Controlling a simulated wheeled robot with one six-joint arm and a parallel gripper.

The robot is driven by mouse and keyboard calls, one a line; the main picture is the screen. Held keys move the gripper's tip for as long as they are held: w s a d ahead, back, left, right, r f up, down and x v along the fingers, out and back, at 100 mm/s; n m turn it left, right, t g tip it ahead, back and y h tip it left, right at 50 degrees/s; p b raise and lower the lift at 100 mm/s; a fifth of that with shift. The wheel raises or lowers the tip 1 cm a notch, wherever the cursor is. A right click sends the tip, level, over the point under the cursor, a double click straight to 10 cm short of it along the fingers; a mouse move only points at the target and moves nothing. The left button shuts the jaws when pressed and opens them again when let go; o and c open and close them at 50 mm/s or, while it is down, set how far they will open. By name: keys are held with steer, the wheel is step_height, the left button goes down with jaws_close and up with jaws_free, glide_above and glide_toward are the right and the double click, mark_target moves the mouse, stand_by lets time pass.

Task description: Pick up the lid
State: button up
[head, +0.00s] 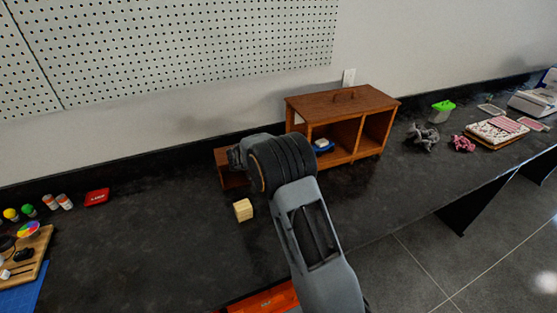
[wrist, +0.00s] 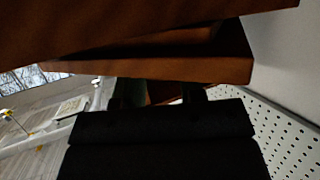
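A green lid (head: 443,105) sits on a clear container farther right. I cannot tell which of these two is the task's lid. My gripper (head: 236,157) is left of the cabinet, near a small brown wooden box (head: 226,177), partly hidden by my wrist. In the wrist view, my gripper (wrist: 155,92) has its dark fingers apart, close to a brown wooden board (wrist: 160,68). I see nothing clearly held between them.
A small wooden block (head: 243,210) lies in front of my gripper. A blue-and-white item (head: 322,145) is in the cabinet's left compartment. Grey (head: 423,136) and pink (head: 462,144) soft items lie to the right.

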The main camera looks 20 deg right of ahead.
steer(key=c, duration=0.6)
steer(key=shift+r, duration=0.1)
